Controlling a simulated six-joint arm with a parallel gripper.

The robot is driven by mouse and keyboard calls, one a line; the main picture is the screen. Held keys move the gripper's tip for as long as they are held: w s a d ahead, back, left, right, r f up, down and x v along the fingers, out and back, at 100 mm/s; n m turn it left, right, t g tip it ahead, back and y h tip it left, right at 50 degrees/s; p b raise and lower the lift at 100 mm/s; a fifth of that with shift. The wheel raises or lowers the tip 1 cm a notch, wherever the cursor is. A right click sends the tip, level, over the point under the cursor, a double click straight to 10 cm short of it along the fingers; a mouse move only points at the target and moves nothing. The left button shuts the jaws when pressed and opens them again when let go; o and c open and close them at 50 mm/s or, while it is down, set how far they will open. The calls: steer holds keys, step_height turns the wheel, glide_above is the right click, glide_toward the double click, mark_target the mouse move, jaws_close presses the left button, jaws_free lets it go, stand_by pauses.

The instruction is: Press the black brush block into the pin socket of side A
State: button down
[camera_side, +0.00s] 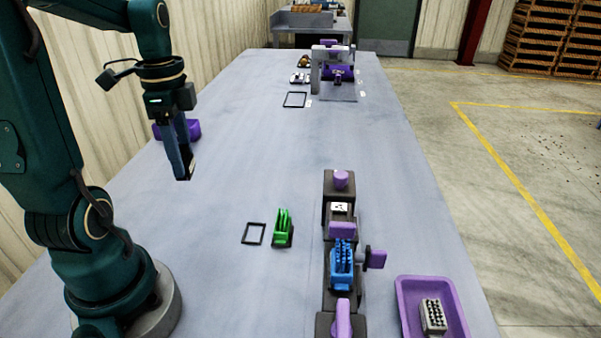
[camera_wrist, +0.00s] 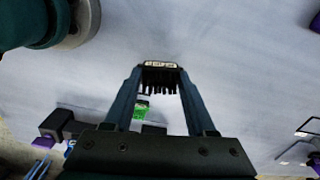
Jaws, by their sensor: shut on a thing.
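My gripper (camera_side: 184,172) is shut on the black brush block (camera_wrist: 160,78), high over the left part of the table. In the wrist view the block sits between the fingertips, with its dark bristles toward the camera and a pale marked strip along its far edge. In the side view the fingers mostly hide it. A dark fixture with a white "A" label (camera_side: 340,207) stands at the front right, well apart from my gripper. It carries purple parts and a blue fingered block (camera_side: 342,264). I cannot make out the pin socket.
A green fingered block (camera_side: 283,229) and a thin black square frame (camera_side: 254,243) lie left of the fixture. A purple tray (camera_side: 402,292) with a grey studded block (camera_side: 433,315) is at right. Another station (camera_side: 335,75) stands far back. The table's middle is clear.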

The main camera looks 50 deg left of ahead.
steer(key=w+d+r+n, duration=0.25)
steer(key=w+d, duration=0.55)
steer(key=w, duration=0.5)
steer(key=w+d+f+m, duration=0.1)
steer(key=d, duration=0.3)
steer(key=d+m, duration=0.1)
steer(key=d, duration=0.4)
steer(key=w+d+f+m, duration=0.1)
steer(key=d+m, duration=0.1)
steer(key=d, duration=0.3)
steer(key=shift+w+d+f, duration=0.15)
steer(key=shift+w+f, duration=0.15)
steer(key=shift+w, duration=0.05)
steer(key=shift+s+d+f, duration=0.1)
steer(key=shift+d+f, duration=0.1)
steer(key=shift+d, duration=0.2)
steer(key=shift+f, duration=0.9)
steer(key=shift+f, duration=0.8)
jaws_free()
